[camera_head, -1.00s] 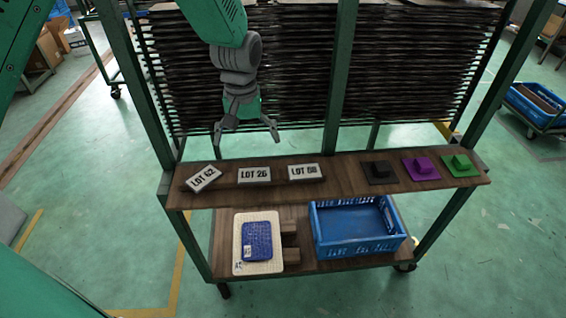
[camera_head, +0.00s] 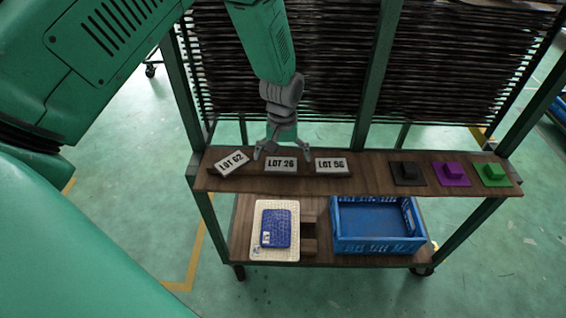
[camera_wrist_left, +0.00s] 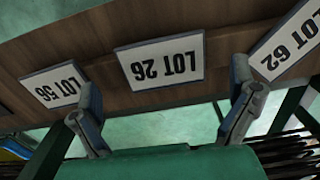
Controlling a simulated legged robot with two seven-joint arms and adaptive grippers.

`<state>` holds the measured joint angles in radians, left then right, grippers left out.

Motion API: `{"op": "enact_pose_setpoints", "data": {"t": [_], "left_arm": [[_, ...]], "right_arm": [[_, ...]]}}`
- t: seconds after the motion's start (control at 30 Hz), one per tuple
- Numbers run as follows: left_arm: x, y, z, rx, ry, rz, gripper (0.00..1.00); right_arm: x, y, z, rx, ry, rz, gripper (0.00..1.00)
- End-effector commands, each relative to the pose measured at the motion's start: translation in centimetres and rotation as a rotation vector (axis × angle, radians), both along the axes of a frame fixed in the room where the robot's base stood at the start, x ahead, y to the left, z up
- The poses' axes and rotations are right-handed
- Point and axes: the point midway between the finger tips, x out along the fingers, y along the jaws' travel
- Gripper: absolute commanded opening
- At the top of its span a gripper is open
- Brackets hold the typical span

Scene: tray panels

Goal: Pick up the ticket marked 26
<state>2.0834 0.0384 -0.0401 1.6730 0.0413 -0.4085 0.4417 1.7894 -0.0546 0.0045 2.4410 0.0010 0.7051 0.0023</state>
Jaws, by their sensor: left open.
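The ticket marked LOT 26 (camera_head: 281,164) is a white plate with black print, lying on the wooden upper shelf between two like tickets. It also shows upside down in the left wrist view (camera_wrist_left: 161,62), with its whole face clear. My left gripper (camera_head: 281,152) is open and empty at the back edge of this ticket, its two fingers spread about the ticket's width. In the left wrist view the fingertips (camera_wrist_left: 165,95) stand on either side of the ticket's near edge. I cannot tell whether they touch it. My right gripper is not in view.
The ticket LOT 62 (camera_head: 231,163) lies tilted to the left, and LOT 56 (camera_head: 331,165) lies close on the right. A blue crate (camera_head: 378,245) stands below. Green posts frame the shelf.

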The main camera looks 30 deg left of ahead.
Motion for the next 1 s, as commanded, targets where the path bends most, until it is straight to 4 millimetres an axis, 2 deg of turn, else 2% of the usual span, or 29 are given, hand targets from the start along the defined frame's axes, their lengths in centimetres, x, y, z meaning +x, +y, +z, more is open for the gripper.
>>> {"op": "enact_pose_setpoints", "data": {"t": [0.17,1.0], "left_arm": [[0.0,0.0,-1.4,0.000,-0.001,0.000,1.00],[0.0,0.0,-1.9,0.001,-0.001,0.000,1.00]], "right_arm": [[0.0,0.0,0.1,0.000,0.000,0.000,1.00],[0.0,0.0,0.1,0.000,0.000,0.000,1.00]]}}
